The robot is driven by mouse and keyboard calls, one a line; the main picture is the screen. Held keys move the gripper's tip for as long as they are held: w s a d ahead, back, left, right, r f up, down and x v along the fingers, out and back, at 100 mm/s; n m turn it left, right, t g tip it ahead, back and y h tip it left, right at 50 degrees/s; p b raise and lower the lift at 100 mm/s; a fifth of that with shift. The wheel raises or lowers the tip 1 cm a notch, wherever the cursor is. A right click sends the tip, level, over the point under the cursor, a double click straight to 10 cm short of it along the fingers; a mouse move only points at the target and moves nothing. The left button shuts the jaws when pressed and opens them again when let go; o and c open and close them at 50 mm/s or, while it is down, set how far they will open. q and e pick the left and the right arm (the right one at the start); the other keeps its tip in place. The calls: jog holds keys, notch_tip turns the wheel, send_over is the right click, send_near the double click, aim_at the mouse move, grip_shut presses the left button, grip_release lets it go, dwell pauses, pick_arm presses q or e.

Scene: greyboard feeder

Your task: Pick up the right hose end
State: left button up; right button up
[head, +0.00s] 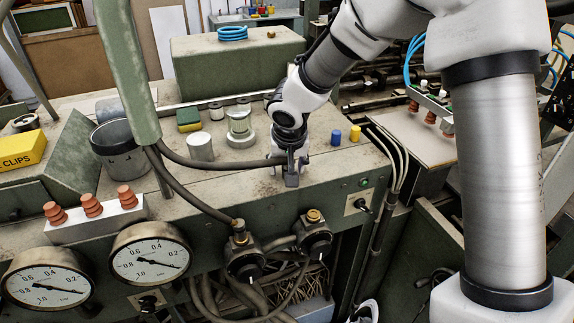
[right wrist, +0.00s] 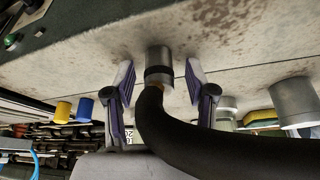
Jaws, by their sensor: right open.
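The right hose is a black hose (head: 220,163) that runs from the green post across the bench top to my right gripper. Its end, a grey metal fitting with a dark band (right wrist: 159,66), shows in the right wrist view. My right gripper (head: 290,178) is over the front of the bench top. In the right wrist view its two fingers (right wrist: 162,88) are open, one on each side of the fitting, with visible gaps. In the head view the gripper hides the hose end. My left gripper is not in view.
Two valves with brass tops (head: 240,226) (head: 313,216) are on the bench front; a second black hose (head: 190,192) runs to the left one. Blue (head: 336,138) and yellow (head: 355,133) cylinders stand right of the gripper. A grey cylinder (head: 200,147) stands left.

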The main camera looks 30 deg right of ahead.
aim_at(287, 161)
jog(key=shift+s+a+r, duration=0.1)
jog(key=shift+s, duration=0.1)
jog(key=shift+c, duration=0.3)
jog(key=shift+s+a+r, duration=0.1)
jog(key=shift+s+r, duration=0.1)
jog(key=shift+s, duration=0.1)
grip_shut()
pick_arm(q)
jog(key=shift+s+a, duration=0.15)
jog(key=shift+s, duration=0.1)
pick_arm(e)
jog(key=shift+w+f, duration=0.1)
pick_arm(q)
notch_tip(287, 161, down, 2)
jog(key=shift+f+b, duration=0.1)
jog(key=shift+b, duration=1)
pick_arm(e)
notch_tip(287, 161, up, 18)
jog(key=shift+w, duration=0.15)
